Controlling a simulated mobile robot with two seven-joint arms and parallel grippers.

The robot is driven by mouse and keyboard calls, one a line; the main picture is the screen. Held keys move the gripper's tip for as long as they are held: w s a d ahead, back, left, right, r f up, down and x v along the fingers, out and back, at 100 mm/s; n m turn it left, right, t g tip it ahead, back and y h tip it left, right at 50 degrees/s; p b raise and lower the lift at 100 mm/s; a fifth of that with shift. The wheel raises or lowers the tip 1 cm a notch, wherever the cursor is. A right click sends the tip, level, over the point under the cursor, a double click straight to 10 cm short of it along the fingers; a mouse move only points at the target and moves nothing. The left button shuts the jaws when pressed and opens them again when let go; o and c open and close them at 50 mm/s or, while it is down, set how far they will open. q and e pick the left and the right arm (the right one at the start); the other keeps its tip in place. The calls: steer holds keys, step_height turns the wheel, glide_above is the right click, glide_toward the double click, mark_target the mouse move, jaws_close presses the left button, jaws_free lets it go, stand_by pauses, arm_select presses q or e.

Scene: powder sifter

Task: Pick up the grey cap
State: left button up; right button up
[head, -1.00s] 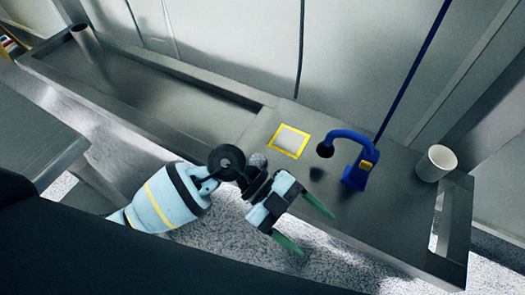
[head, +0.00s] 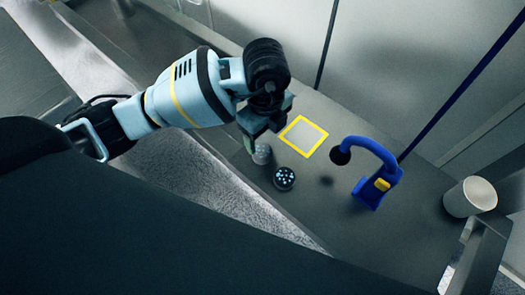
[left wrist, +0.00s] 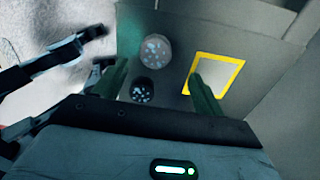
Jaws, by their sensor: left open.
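A small round grey cap (head: 262,154) with pale dots stands on the grey table, left of a yellow square outline. It also shows in the left wrist view (left wrist: 155,52), ahead of the fingers. Close by is a similar dark cap (head: 284,178) with pale dots, also in the left wrist view (left wrist: 142,91) between the fingers as pictured. My left gripper (head: 254,137) is open and points down over the table beside the grey cap. In the left wrist view its green fingers (left wrist: 158,72) are apart with nothing gripped. My right gripper is not clearly seen.
The yellow square outline (head: 284,135) lies flat on the table. Right of it stands a blue curved device (head: 368,190) with a dark round head. A white cup (head: 470,197) stands near the right end. The table between the caps and the blue device is mostly clear.

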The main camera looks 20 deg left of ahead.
mark_target(264, 153)
arm_select(q)
steer(key=shift+s+d+f+b, duration=0.1)
steer(key=shift+s+f+b, duration=0.1)
steer(key=shift+f, duration=1.45)
steer(key=shift+s+f+b, duration=0.1)
steer(key=shift+s+f, duration=0.1)
steer(key=shift+f, duration=1.45)
steer(key=c, duration=1.1)
